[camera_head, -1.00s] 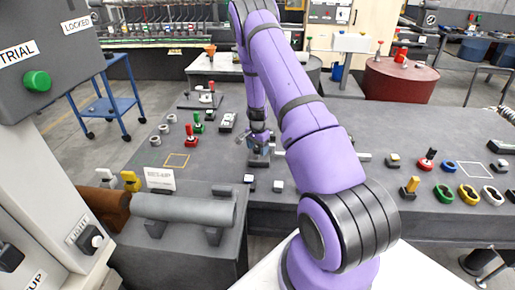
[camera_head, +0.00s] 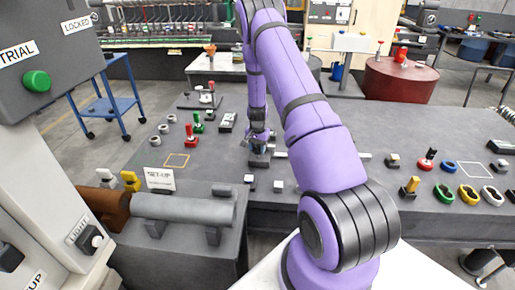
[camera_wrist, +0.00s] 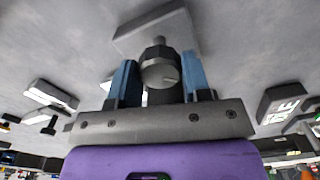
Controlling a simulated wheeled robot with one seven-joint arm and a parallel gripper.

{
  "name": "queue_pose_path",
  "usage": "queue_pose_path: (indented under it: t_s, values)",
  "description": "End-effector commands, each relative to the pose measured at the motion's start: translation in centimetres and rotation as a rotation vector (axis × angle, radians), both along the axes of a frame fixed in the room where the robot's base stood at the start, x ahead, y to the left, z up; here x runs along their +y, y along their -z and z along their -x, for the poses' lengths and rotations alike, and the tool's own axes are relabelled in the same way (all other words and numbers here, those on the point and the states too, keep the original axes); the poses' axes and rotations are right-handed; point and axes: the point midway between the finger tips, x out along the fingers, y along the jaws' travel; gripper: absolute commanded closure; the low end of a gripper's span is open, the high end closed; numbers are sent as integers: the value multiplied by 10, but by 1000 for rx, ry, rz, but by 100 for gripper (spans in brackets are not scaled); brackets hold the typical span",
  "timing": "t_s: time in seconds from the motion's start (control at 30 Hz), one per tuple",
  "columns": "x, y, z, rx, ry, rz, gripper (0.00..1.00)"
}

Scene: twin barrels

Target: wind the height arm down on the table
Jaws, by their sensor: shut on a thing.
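The height arm appears to be the grey metal fitting (camera_head: 259,161) on the dark table (camera_head: 330,190), under my wrist in the head view. In the wrist view its round grey knob (camera_wrist: 160,68) stands between the two blue fingers of my gripper (camera_wrist: 160,80), with a flat grey block (camera_wrist: 150,30) behind it. My gripper is shut on the knob. In the head view my gripper (camera_head: 259,147) is small and points down at the fitting. My wrist and arm hide part of the fitting, so its exact angle is unclear.
Red and green handles (camera_head: 197,124) stand left of the fitting. Two small white-topped blocks (camera_head: 278,186) sit near the table's front edge. Several coloured rings (camera_head: 468,194) and a yellow handle (camera_head: 410,186) are on the right. A grey cylinder (camera_head: 184,208) lies at the front left.

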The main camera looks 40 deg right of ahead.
Motion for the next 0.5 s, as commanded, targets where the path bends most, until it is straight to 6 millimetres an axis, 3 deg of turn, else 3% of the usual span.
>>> queue_pose_path:
  t_s: [0.5]
  values:
    - [0, 0, 0, 0, -325, 0, 80]
